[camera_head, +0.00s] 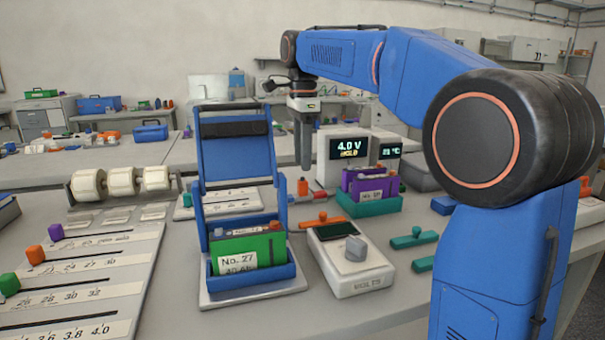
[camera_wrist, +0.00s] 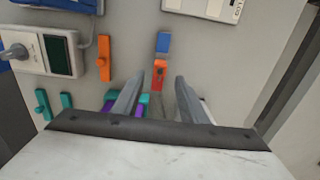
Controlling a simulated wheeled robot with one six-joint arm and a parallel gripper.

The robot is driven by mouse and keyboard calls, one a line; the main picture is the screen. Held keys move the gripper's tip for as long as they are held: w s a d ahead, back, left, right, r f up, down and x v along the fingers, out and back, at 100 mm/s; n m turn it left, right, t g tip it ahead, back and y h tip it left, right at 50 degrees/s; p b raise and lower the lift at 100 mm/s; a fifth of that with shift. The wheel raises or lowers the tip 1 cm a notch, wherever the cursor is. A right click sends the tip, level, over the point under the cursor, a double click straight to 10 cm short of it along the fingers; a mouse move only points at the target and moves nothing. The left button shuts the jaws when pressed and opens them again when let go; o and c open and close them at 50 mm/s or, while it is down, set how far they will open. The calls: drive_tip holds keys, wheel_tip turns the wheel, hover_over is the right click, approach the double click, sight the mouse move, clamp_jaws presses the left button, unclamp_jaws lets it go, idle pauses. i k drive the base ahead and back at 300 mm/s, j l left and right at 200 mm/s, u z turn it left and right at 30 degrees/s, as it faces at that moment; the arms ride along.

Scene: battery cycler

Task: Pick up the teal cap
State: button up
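Two flat teal pieces lie on the bench right of the white cycler box in the head view, a farther one (camera_head: 414,238) with a small raised knob and a nearer one (camera_head: 424,264) partly hidden by my arm. In the wrist view they show at the left, one (camera_wrist: 42,104) beside the other (camera_wrist: 67,105). I cannot tell which is the teal cap. My gripper (camera_head: 305,165) points down above the back of the bench, away from both. Its fingers stand apart with nothing held between them in the wrist view (camera_wrist: 159,78).
A teal tray (camera_head: 368,209) holds a purple battery (camera_head: 366,186). An orange bar (camera_head: 320,221) lies behind the white box (camera_head: 358,277). A blue cradle (camera_head: 293,271) with a green battery stands left. The display unit (camera_head: 331,173) stands at the back, near my gripper.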

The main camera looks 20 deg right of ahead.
sight(418, 237)
drive_tip(key=k, duration=1)
